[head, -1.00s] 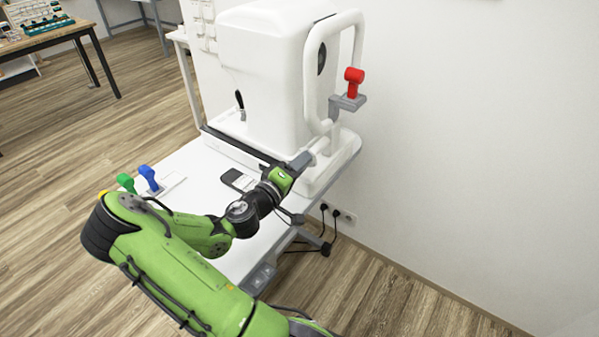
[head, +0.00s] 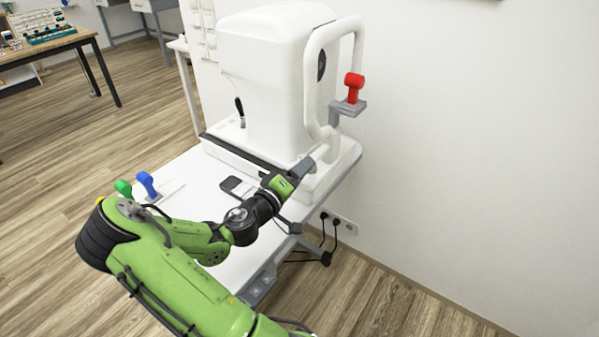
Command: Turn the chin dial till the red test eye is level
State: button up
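The red test eye (head: 354,82) stands on a small grey rest (head: 346,107) beside the white headrest frame (head: 314,75) of the large white instrument (head: 266,70). It looks upright; I cannot tell whether it is exactly level. A short white cylinder (head: 321,152), which looks like the chin dial, sticks out below the frame. My gripper (head: 308,163) is at its near end, apparently touching or very close. The gripper's fingers are too small and turned away to show whether they are shut on it.
The instrument stands on a white table (head: 195,178). A blue test eye (head: 147,181) and a green one (head: 124,187) stand at its left, near my arm. A dark phone-like object (head: 236,187) lies near my wrist. Wall sockets (head: 340,223) with cables are at right.

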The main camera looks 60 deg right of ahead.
jog(key=shift+a, duration=0.1)
jog(key=w+a+p, duration=0.2)
jog(key=a, duration=1.3)
jog(key=shift+w+a, duration=0.2)
